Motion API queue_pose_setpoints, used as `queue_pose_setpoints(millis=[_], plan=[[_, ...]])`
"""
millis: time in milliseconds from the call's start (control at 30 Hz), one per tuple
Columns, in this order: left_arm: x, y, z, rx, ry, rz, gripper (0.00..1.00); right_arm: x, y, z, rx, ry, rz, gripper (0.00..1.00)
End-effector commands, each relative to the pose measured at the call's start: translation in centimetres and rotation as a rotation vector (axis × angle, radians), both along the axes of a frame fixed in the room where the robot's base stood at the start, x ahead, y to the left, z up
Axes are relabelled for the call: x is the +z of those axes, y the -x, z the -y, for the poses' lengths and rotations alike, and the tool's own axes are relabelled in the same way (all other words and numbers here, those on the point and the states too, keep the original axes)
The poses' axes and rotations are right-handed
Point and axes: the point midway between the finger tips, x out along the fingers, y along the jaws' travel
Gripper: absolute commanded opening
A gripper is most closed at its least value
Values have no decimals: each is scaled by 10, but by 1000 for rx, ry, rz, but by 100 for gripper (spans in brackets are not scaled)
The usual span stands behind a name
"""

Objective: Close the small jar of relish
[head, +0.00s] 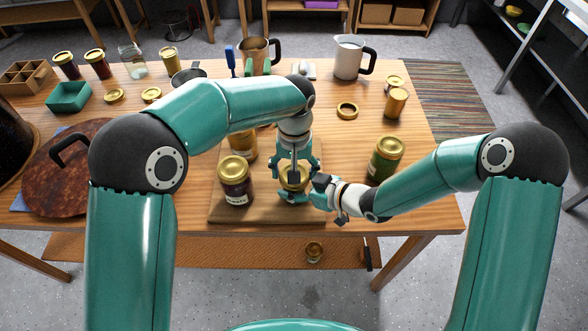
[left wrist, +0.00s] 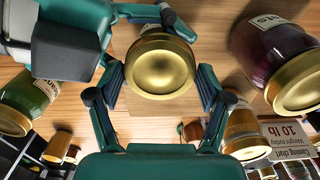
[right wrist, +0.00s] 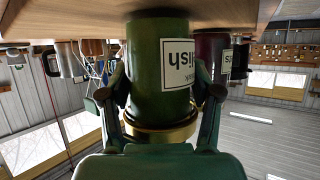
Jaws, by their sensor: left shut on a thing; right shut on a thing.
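The small relish jar (right wrist: 160,75) is green with a white label reading "lish". It stands on the wooden board in the middle of the table. My right gripper (right wrist: 160,108) is shut on its body from the side. A gold lid (left wrist: 160,66) is at the jar's mouth, and its rim shows as a gold band in the right wrist view (right wrist: 160,135). Whether the lid is fully seated cannot be told. My left gripper (left wrist: 160,88) comes from above, shut on the lid with one finger on each side. In the head view (head: 293,178) the grippers mostly hide the jar.
A dark purple jar (head: 236,185) and an amber jar (head: 243,146) stand close by on the board (head: 260,215). A larger green jar (head: 385,160) is to the right. A loose gold ring lid (head: 347,111) lies behind. A white pitcher (head: 349,60) stands at the back.

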Motion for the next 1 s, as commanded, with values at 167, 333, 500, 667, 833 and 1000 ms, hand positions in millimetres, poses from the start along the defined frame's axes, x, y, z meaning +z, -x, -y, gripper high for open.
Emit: queue_pose_setpoints(millis=[167,333,500,667,833,1000], plan=[[-1,0,-1,8,-3,-2,82,0,0,0,-1,-1,0,0],[0,0,-1,9,-2,-1,100,0,0,0,-1,-1,0,0],[0,0,-1,10,-1,-1,100,0,0,0,-1,-1,1,0],[3,0,0,10,0,1,100,0,0,0,-1,-1,1,0],[22,-1,0,11,0,4,100,0,0,0,-1,-1,1,0],[55,-2,0,10,1,4,100,0,0,0,-1,-1,1,0]])
